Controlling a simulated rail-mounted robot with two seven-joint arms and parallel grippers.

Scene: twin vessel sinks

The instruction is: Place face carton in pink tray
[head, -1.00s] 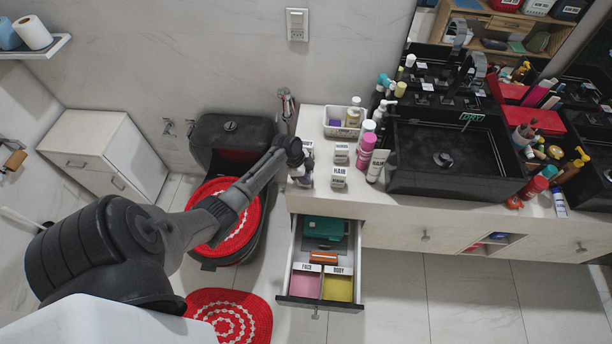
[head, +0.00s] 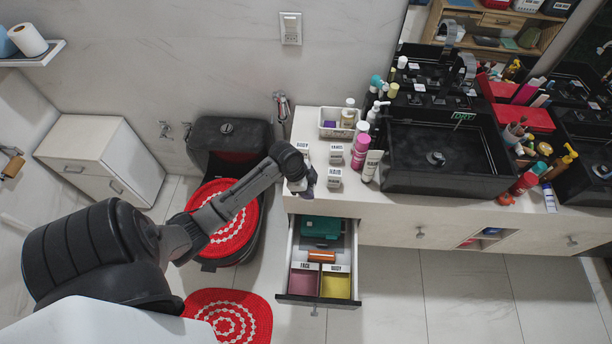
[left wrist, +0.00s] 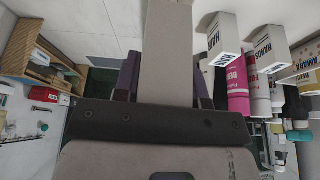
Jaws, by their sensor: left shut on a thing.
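My left gripper (head: 301,183) is at the left front edge of the counter, above and behind the open drawer. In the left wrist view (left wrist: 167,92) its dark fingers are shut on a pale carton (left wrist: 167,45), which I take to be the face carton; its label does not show. In the head view the gripper hides most of this carton. The pink tray (head: 304,284), labelled FACE, sits at the front left inside the open drawer, beside the yellow tray labelled BODY (head: 336,286). My right gripper is not in view.
Cartons stand on the counter by the gripper: BODY (head: 303,148), HANDS (head: 336,152) and another (head: 334,178). Pink bottles (head: 361,150) and a black sink (head: 440,160) are to their right. An orange item (head: 322,256) and a green box (head: 320,228) lie farther back in the drawer.

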